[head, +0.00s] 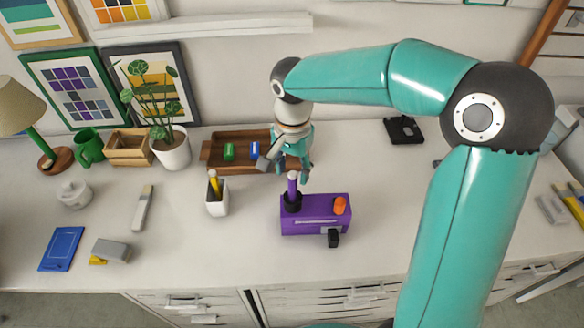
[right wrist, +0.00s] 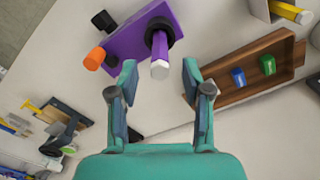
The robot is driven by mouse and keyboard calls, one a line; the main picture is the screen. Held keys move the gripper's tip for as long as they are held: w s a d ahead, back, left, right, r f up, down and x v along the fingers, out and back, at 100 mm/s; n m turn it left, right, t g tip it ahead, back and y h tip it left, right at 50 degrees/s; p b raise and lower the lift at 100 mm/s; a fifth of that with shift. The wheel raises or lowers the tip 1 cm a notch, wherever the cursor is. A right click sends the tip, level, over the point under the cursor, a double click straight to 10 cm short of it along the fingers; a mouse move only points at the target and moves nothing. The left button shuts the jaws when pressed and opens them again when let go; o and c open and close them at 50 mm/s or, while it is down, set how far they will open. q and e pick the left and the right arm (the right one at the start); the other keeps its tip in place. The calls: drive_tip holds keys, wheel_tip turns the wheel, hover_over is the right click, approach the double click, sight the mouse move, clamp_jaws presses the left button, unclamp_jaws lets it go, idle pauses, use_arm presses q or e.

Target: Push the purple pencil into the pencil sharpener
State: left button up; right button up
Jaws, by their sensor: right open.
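The purple pencil sharpener (head: 315,226) sits on the white counter with an orange knob on top and a black crank at its front. The purple pencil (head: 293,182) stands upright with its lower end in the sharpener's black round opening. In the right wrist view the pencil (right wrist: 160,58) points its pale end toward the camera and the sharpener (right wrist: 132,38) lies behind it. My right gripper (head: 292,176) is at the pencil's top. In the right wrist view its open fingers (right wrist: 160,85) are on either side of the pencil's near end, with gaps on both sides. My left gripper is not in view.
A white cup (head: 217,203) with a yellow pencil stands left of the sharpener. A wooden tray (head: 238,137) with a green and a blue piece lies behind. A potted plant (head: 172,150) and a stapler-like grey object (head: 111,250) are further left. Counter in front of the sharpener is clear.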

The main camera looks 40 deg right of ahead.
wheel_tip(320, 180, up, 5)
drive_tip(key=p, duration=0.4)
idle(0.4)
